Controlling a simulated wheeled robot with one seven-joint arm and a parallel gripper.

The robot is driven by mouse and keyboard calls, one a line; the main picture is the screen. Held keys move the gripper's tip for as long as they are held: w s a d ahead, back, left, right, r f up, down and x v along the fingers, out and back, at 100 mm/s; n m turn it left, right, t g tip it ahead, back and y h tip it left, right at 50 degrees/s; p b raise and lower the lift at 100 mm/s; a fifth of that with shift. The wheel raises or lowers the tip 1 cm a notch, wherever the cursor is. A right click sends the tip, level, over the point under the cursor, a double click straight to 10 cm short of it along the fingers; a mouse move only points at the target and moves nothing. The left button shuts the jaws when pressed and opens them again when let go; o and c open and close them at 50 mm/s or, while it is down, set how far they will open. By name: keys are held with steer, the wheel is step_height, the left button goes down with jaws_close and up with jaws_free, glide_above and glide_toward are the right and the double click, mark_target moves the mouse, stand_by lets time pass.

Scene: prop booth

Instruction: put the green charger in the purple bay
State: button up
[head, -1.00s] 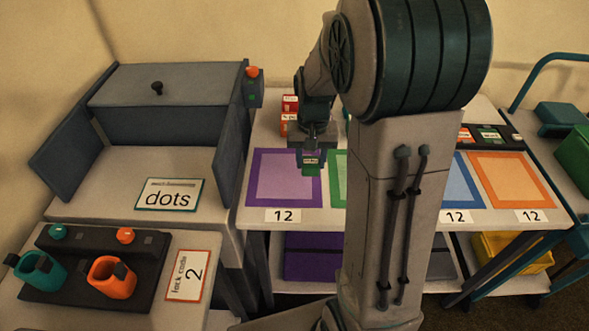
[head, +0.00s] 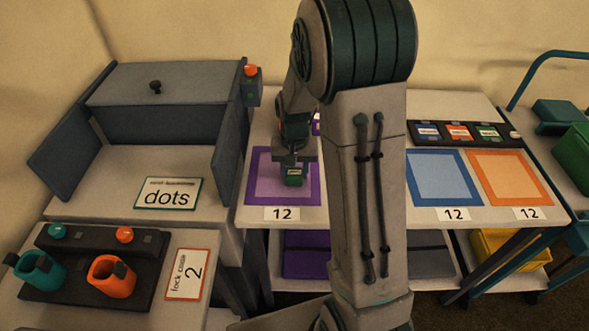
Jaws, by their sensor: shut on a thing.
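The green charger (head: 294,177) is a small green block with a pale label on its front. My gripper (head: 294,165) is shut on it and points down. The charger shows in front of the purple bay (head: 248,180), a purple-bordered square on the table with a "12" card at its front edge. The charger appears over the right part of the bay. I cannot tell whether it touches the surface.
My arm hides the table's middle. Blue (head: 410,180) and orange (head: 525,180) bays lie to the right, with a dark strip of labelled items (head: 500,145) behind them. A grey booth (head: 150,130) and a dark panel with cups (head: 75,290) stand at left.

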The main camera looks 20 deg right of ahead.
mark_target(294, 173)
steer(key=o, duration=1)
steer(key=shift+f, duration=0.1)
step_height(294, 173, up, 11)
steer(key=s+r+n+t, duration=0.1)
steer(key=s, duration=0.5)
steer(key=s+a+r+n+t, duration=0.1)
steer(key=s+r, duration=0.1)
steer(key=s, duration=0.4)
steer(key=s+a+r+n, duration=0.1)
steer(key=s+r, duration=0.1)
steer(key=s, duration=0.4)
steer(key=shift+s+a+t+p, duration=0.1)
steer(key=shift+s+t+p, duration=0.1)
steer(key=shift+t+p, duration=0.2)
steer(key=shift+r+p, duration=0.45)
steer(key=shift+p, duration=0.05)
